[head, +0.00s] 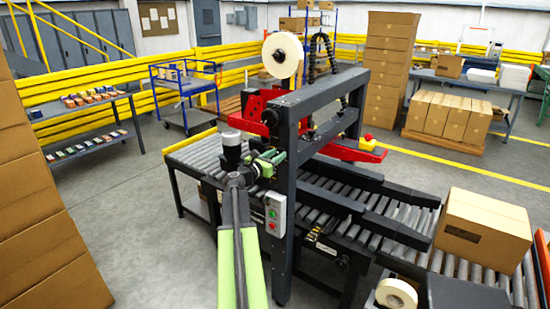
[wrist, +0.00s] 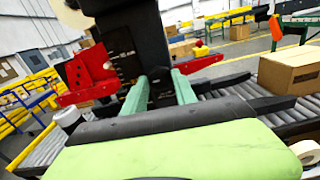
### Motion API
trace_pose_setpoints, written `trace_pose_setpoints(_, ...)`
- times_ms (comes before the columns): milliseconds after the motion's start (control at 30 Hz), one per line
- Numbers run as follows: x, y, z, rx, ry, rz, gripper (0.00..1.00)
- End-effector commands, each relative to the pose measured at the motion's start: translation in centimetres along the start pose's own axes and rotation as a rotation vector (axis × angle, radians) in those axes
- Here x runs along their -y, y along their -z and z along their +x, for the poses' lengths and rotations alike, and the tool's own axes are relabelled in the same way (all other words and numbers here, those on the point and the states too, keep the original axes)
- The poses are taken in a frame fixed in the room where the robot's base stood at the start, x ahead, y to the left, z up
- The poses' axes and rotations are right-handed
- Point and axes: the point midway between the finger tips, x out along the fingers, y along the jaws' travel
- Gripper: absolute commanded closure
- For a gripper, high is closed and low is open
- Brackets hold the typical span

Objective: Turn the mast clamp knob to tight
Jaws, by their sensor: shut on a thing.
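My gripper (head: 270,160) reaches in from the front to the near post of the dark gantry mast (head: 284,225). In the wrist view, my two green fingers (wrist: 159,88) point at the mast (wrist: 128,45) and close around a small dark knob (wrist: 158,75), which I take to be the mast clamp knob. The fingers cover most of the knob, so its turn position cannot be read. In the head view the knob is hidden by the fingers and wrist.
A control box (head: 275,214) with green and red buttons is on the post just below my gripper. A red tape head (head: 252,108) is behind it. A carton (head: 483,232) sits on the roller conveyor (head: 400,215) at right. A tape roll (head: 396,293) lies at the front right.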

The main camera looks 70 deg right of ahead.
Motion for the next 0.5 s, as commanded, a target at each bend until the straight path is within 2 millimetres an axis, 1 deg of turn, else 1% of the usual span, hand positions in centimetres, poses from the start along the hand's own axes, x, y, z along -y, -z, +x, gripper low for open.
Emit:
trace_pose_setpoints(33, -0.28, -0.07, 0.19, 0.001, -0.007, 0.003, 1.0)
trace_pose_setpoints(367, -0.34, -0.06, 0.24, 0.001, -0.009, 0.053, 1.0)
trace_pose_setpoints(500, -0.34, -0.06, 0.24, 0.001, -0.009, 0.108, 1.0)
